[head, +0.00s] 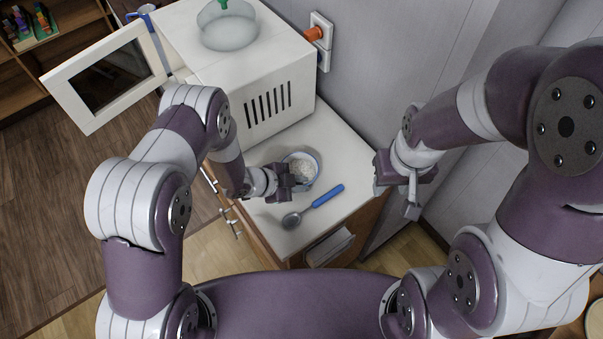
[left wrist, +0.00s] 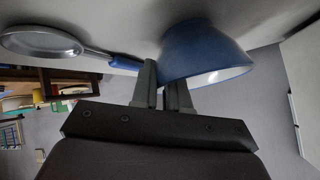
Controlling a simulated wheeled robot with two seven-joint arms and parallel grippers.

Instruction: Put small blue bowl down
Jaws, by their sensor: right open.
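My right gripper (head: 412,198) is open and empty, right of the counter.
A spoon with a blue handle (head: 328,195) lies on the counter (head: 262,215) in front of the bowl. The white appliance (head: 262,100) has its door (head: 105,75) open to the left and a glass lid (head: 228,30) on top. A wall rises behind the counter.

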